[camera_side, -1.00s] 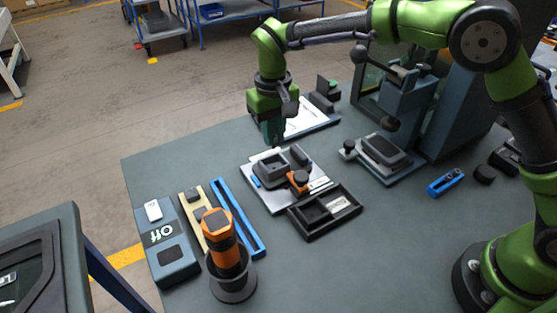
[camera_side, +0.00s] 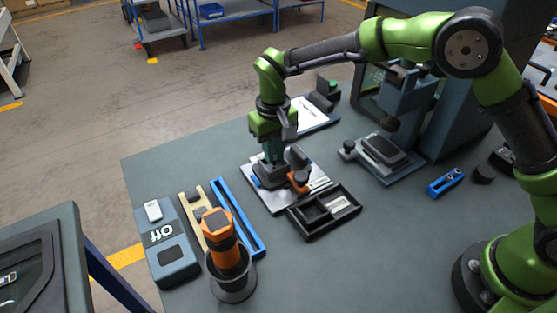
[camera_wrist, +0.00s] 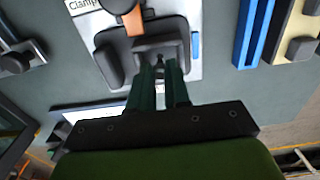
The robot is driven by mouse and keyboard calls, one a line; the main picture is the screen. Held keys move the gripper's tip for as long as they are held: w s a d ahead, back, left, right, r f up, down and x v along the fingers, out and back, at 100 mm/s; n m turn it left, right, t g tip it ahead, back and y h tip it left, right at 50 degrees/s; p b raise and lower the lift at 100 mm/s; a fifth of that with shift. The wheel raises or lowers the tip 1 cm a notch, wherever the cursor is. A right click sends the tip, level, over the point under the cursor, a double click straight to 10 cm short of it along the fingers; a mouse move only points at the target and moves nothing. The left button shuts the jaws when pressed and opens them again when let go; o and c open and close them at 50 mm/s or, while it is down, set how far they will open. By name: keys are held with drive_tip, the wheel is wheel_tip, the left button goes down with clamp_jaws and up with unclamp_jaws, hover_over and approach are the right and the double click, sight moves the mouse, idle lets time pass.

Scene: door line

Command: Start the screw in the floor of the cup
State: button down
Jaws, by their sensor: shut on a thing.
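The cup (camera_side: 262,181) is a dark block with a walled pocket, on a pale fixture plate (camera_side: 277,208). It also shows in the wrist view (camera_wrist: 160,43). My gripper (camera_side: 273,163) points down into the cup, its fingertips at or inside the walls. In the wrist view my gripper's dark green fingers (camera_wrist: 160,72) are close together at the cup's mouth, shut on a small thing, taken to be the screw. The screw and the cup's floor are hidden by the fingers and walls, so contact with the floor cannot be told.
An orange-and-black clamp (camera_side: 299,180) stands beside the cup on the plate. A black divided tray (camera_side: 322,212) lies in front. An orange-handled tool (camera_side: 220,232) stands in a round holder, near a blue rail (camera_side: 240,220) and an "Off" box (camera_side: 168,245). Bare table lies right of the tray.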

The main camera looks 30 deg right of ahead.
drive_tip(key=shift+f, duration=0.6)
idle(1.3)
idle(0.4)
drive_tip(key=c, duration=1)
unclamp_jaws()
drive_tip(key=c, duration=0.4)
drive_tip(key=shift+r, duration=3.05)
